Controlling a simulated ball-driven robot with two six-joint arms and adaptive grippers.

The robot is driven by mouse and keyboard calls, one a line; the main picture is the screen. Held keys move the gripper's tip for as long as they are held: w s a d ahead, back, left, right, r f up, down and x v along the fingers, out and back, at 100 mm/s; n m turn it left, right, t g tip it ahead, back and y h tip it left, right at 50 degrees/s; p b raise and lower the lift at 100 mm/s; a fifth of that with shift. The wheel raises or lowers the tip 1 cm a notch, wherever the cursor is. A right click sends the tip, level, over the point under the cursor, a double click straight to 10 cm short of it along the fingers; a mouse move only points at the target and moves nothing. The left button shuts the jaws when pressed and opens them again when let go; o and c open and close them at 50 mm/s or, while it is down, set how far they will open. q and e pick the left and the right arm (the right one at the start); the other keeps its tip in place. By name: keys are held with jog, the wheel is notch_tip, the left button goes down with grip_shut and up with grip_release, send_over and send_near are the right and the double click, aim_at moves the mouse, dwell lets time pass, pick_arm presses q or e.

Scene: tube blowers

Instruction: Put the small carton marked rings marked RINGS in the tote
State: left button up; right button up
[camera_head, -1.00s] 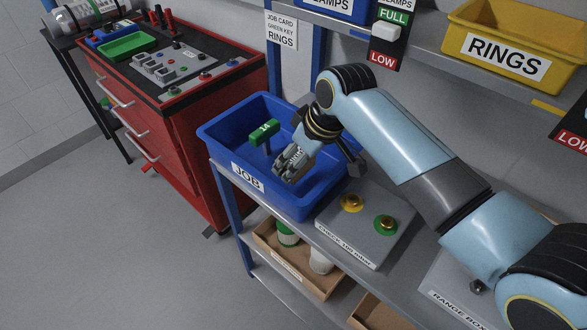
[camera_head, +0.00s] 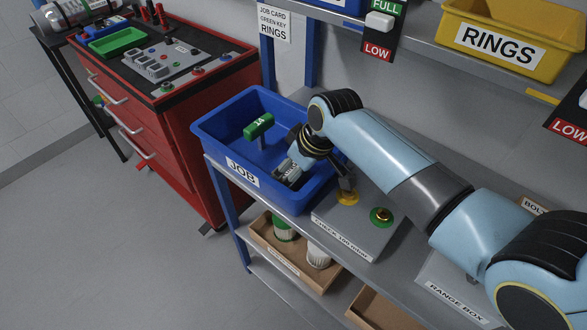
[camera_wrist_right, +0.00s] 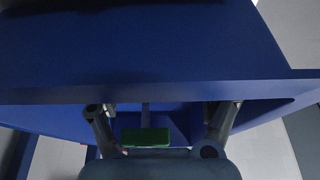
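The blue tote (camera_head: 242,172), labelled JOB, stands at the left end of the bench. My right arm reaches in from the right, and its gripper (camera_head: 287,172) is down inside the tote's right half, pointing left and down. In the right wrist view its two fingers (camera_wrist_right: 160,125) stand wide apart, with no carton visible between them. A green key (camera_head: 258,126) marked 14 stands in the tote, left of the gripper; its handle also shows in the wrist view (camera_wrist_right: 146,137). I cannot make out the small RINGS carton; the gripper hides part of the tote floor. My left gripper is out of view.
A yellow bin (camera_head: 495,46) marked RINGS sits on the upper shelf. A grey check box (camera_head: 352,226) with yellow and green fittings stands right of the tote. A red tool cabinet (camera_head: 185,130) is at left. Brown trays (camera_head: 285,262) lie below. The floor at left is clear.

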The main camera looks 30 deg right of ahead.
jog(key=p+v, duration=0.1)
jog(key=v, duration=1.1)
jog(key=shift+r, duration=0.15)
